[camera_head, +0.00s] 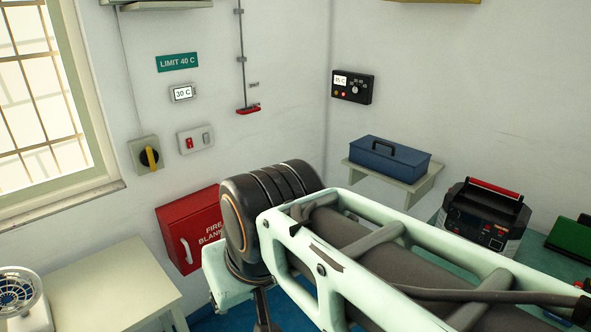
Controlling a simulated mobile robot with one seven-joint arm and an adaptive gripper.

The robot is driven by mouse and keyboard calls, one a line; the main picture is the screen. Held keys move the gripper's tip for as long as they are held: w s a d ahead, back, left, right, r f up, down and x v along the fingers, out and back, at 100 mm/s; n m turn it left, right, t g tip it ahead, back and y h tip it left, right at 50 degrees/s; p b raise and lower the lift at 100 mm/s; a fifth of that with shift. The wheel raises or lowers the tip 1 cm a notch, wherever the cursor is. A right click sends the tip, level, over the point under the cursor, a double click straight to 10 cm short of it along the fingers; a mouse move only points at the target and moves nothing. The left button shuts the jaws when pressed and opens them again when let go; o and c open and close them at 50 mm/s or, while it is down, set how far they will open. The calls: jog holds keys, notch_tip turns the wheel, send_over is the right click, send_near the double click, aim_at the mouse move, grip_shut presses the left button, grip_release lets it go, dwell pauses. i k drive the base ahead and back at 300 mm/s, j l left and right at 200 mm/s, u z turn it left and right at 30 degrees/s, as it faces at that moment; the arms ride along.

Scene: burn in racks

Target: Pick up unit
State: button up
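No object in view is clearly marked as the unit. A black boxy device (484,217) with a red top handle and a front panel stands upright on a teal surface at the right. A green item (571,240) lies at the right edge, partly cut off. My pale green arm with a black joint fills the lower middle and hides part of the surface and floor behind it. My gripper is not in view.
A blue toolbox (390,160) sits on a wall shelf (418,191). A red fire blanket box (190,229) hangs on the wall behind my arm. At lower left, a pale table (110,285) carries a fan (20,295); its right part is clear.

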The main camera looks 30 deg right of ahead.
aim_at(465, 216)
jog(key=z, duration=2.35)
jog(key=i+l+z, duration=0.1)
jog(key=i, duration=0.4)
jog(key=i+l+z, duration=0.1)
jog(key=i, duration=0.4)
jog(key=l, duration=0.1)
